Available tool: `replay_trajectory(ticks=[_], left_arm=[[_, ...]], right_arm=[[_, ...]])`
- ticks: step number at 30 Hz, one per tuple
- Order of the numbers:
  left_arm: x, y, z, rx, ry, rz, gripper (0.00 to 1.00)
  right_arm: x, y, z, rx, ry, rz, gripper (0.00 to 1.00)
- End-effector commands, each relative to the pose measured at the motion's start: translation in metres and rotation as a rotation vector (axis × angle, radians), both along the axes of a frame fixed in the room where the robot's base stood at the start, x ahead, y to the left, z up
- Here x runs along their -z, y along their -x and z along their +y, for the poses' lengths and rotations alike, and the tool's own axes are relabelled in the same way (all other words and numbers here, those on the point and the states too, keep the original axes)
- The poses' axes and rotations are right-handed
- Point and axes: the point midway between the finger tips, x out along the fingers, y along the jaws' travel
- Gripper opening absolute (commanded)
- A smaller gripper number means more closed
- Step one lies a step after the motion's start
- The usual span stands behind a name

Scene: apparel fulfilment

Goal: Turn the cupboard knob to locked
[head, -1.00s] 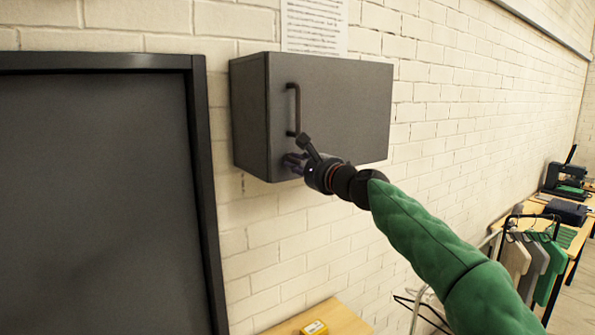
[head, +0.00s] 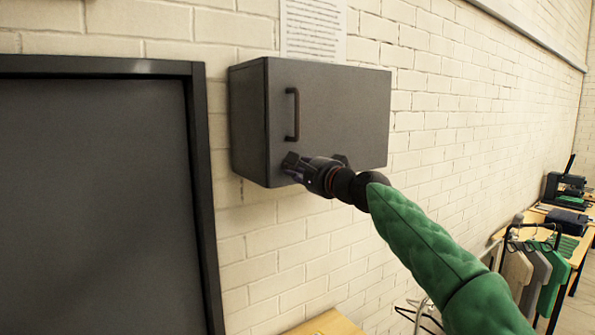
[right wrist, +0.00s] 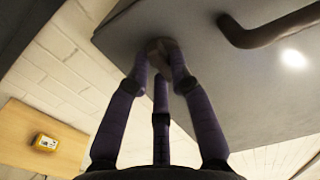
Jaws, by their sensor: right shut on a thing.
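The grey wall cupboard (head: 345,110) is closed, with a dark vertical bar handle (head: 297,118) near the left edge of its door. My right gripper (head: 289,166) is at the door's lower left corner, below the handle. In the right wrist view its fingers (right wrist: 160,62) close around a small greyish knob (right wrist: 158,45) on the door face. The fingers largely cover the knob, so I cannot read its angle or any marking. The handle (right wrist: 270,27) shows beside it. My left gripper is out of view.
A dark framed panel (head: 100,190) stands left of the cupboard. A printed sheet (head: 313,30) hangs above it. A wooden table (head: 328,324) is below, with a yellow box (right wrist: 45,142) on it. Hanging garments (head: 540,272) and another table are at right.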

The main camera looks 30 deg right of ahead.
Motion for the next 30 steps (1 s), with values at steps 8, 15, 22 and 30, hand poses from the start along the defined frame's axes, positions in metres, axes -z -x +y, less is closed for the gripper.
replay_trajectory(ticks=[8,15,22,30], left_arm=[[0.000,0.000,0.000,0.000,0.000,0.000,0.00],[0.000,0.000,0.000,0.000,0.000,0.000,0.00],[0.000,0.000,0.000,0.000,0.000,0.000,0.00],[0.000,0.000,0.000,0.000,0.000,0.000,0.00]], right_arm=[[0.001,-0.001,0.001,-0.001,0.002,0.003,0.36],[0.001,0.000,0.000,-0.001,0.000,0.002,0.46],[0.000,0.004,0.000,0.000,0.000,0.001,0.46],[-0.001,0.039,-0.004,0.002,0.000,0.000,0.46]])
